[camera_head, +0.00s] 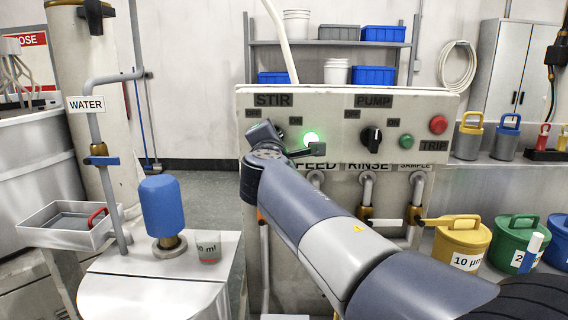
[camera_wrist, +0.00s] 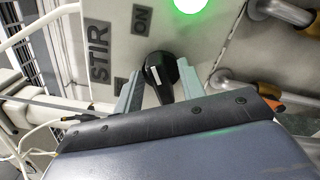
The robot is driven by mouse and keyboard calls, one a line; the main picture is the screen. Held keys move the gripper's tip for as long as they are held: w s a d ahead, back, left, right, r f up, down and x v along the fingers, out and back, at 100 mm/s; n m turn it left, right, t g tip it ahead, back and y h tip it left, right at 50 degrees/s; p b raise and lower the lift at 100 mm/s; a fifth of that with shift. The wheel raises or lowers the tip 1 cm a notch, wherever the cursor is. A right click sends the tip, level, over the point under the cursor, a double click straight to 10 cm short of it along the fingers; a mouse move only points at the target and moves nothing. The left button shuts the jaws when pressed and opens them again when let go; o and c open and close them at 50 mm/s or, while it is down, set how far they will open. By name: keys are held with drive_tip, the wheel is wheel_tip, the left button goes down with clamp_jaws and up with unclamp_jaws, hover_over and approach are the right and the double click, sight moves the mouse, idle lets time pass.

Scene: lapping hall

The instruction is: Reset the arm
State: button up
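My arm reaches from the lower right of the head view to the control panel (camera_head: 440,106). My gripper (camera_head: 288,140) is at the STIR switch, left of centre on the panel. In the wrist view, the two grey fingers of my gripper (camera_wrist: 160,88) stand apart on either side of the black STIR knob (camera_wrist: 160,70). The knob's handle shows a gap to each finger; whether a fingertip touches the knob's base I cannot tell. A green lamp (camera_head: 311,136) beside the switch is lit; it also shows in the wrist view (camera_wrist: 189,4).
The PUMP knob (camera_head: 371,139), a red TRIP button (camera_head: 438,124) and valve pipes (camera_head: 366,190) are close right of and below my gripper. Lidded buckets (camera_head: 461,243) are at right.

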drive_tip(key=shift+w, duration=0.6)
drive_tip(key=shift+s, duration=0.1)
